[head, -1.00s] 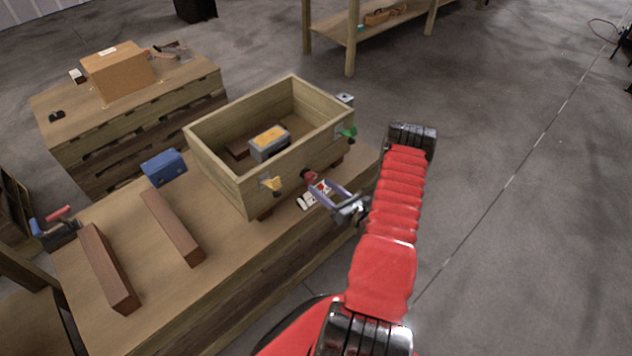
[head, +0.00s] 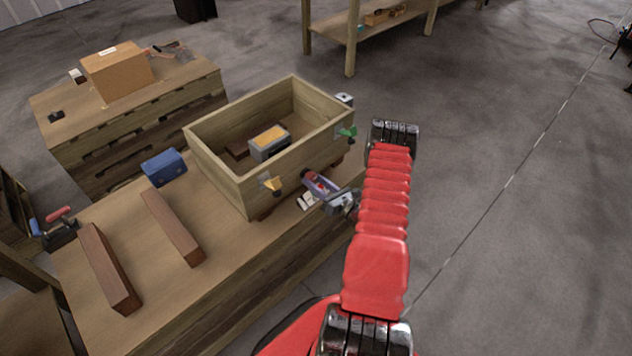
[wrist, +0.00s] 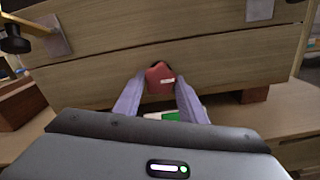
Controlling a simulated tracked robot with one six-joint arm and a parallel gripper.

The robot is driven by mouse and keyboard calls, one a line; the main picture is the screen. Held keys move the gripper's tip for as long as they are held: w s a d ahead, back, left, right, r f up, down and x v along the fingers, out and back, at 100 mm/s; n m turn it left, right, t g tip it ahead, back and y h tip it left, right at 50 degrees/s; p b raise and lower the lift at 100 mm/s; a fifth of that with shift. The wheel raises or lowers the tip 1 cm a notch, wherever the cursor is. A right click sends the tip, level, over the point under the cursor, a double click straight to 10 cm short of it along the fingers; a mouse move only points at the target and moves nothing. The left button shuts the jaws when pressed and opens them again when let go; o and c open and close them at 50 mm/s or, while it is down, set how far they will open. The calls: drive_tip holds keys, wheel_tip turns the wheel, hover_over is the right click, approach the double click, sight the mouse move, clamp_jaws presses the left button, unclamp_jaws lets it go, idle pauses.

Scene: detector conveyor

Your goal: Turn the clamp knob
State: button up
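The clamp knob is a red knob (head: 306,173) low on the front wall of the wooden box (head: 235,186). In the wrist view the red knob (wrist: 160,78) sits between the two pale purple fingers of my gripper (wrist: 160,88). A finger stands on each side of it, spread apart; I cannot make out firm contact. In the head view my gripper (head: 318,186) reaches the knob from the front right and partly covers it.
The box holds a grey block with a yellow top (head: 269,141). Brown bars (head: 172,226) and a blue case (head: 164,167) lie left on the bench. A white-and-green item (wrist: 163,116) lies below the fingers.

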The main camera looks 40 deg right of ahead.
drive_tip(key=c, duration=0.4)
drive_tip(key=shift+d, duration=0.2)
drive_tip(key=shift+c, duration=0.3)
drive_tip(key=shift+a, duration=0.1)
drive_tip(key=shift+m, duration=0.3)
drive_tip(key=shift+m, duration=1.2)
drive_tip(key=m, duration=1.4)
